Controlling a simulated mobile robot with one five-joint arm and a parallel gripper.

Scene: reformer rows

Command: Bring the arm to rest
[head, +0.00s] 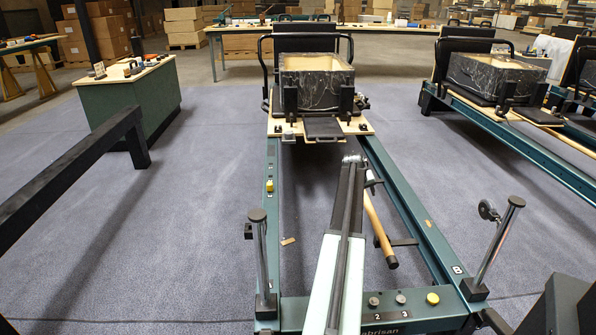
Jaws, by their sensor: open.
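My arm reaches forward from the bottom of the head view, over the near part of a green-framed reformer (412,220). My gripper (356,160) is at its far end, small in the view, just short of the reformer's carriage (285,128). The gripper is open, and I see nothing held in it. Its fingers are hard to make out. A pale wooden rod (379,232) slants down just right of the arm. I cannot tell what it rests on. My arm hides part of the reformer's middle.
Chrome posts stand at the near left (261,252) and near right (500,240) of the frame. A wrapped box (316,80) sits on the carriage. A green cabinet (130,105) and black beam (70,180) are at left. Another reformer (520,130) is at right. Carpet lies open between.

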